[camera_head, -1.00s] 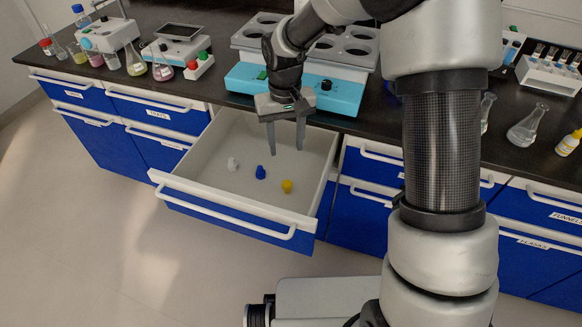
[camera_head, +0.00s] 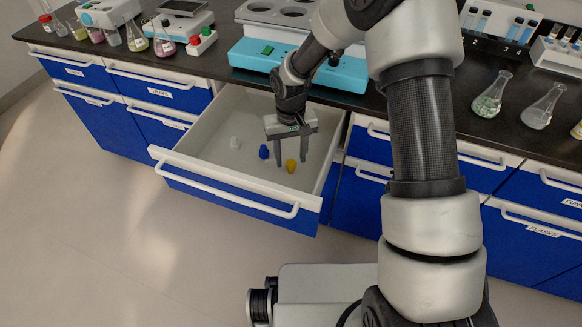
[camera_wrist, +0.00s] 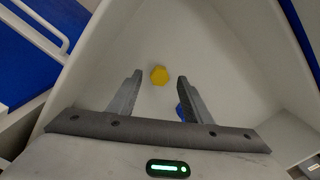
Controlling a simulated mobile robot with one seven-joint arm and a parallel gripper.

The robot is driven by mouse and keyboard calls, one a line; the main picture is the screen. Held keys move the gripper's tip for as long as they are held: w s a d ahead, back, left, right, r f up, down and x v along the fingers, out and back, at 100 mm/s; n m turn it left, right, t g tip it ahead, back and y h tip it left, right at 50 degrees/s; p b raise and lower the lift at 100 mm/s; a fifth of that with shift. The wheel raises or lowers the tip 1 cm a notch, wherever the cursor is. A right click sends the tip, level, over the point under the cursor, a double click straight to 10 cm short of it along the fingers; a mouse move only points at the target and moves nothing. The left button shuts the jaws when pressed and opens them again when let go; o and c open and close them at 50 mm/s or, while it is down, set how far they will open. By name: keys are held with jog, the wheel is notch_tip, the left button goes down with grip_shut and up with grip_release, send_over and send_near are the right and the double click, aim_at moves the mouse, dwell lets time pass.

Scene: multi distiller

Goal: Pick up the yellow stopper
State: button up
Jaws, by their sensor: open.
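The yellow stopper (camera_head: 291,166) stands on the floor of the open drawer (camera_head: 204,169), nearest the drawer's right side. My gripper (camera_head: 291,163) points down into the drawer, open and empty, with its fingers close to the yellow stopper. In the wrist view the yellow stopper (camera_wrist: 159,75) shows between and slightly beyond the two fingertips (camera_wrist: 159,75). I cannot tell the exact height of the fingertips above the drawer floor. No contact with the stopper shows.
A blue stopper (camera_head: 264,152) stands just left of the gripper, and partly behind a finger in the wrist view (camera_wrist: 180,112). A white stopper (camera_head: 235,142) stands farther left. Drawer walls surround the gripper. A bench with a turquoise device (camera_head: 345,75) lies behind.

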aim_at(291, 163)
notch_tip(291, 163, down, 4)
jog(key=shift+r+b, duration=0.1)
jog(key=shift+b, duration=0.35)
jog(key=c, duration=1.1)
